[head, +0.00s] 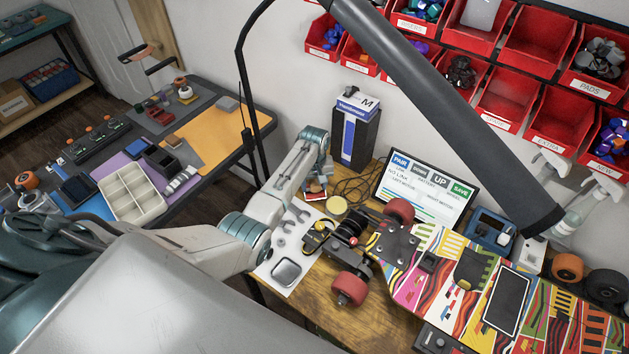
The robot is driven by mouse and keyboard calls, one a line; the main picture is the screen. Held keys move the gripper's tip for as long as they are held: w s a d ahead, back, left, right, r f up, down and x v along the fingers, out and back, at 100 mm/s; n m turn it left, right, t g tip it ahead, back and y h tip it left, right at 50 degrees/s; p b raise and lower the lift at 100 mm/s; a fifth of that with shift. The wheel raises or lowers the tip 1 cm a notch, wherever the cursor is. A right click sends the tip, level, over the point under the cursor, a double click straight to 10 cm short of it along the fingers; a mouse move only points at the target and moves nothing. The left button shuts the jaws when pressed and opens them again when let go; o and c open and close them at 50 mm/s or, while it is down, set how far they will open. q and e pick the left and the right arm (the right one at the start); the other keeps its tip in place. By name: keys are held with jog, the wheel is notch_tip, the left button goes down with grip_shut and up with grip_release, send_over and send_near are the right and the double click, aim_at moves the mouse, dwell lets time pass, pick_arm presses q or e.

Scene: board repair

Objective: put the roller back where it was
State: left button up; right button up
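My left gripper (317,180) points down over the workbench, at the back end of the white tool mat (270,268) and in front of the blue-and-black box. A small red and white item (315,194) shows right at its fingertips, partly covered. I cannot tell whether this is the roller, or whether the fingers are closed on it. No other roller can be made out clearly. The mat holds grey wrenches (281,236), a yellow-and-black tool (316,238) and a metal dish (287,272). My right gripper is not in view.
A skateboard (480,285) with red wheels fills the bench's right side. A screen (428,187), a yellow round tin (336,206), cables and the tall box (354,135) stand behind. A dark lamp arm (450,100) crosses above. Red bins (505,97) hang on the wall.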

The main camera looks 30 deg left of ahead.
pick_arm(q)
jog(key=shift+w+a, duration=0.1)
jog(key=shift+w, duration=0.2)
jog(key=shift+r, duration=0.2)
notch_tip(320, 180, up, 13)
jog(key=b, duration=0.2)
dwell(0.3)
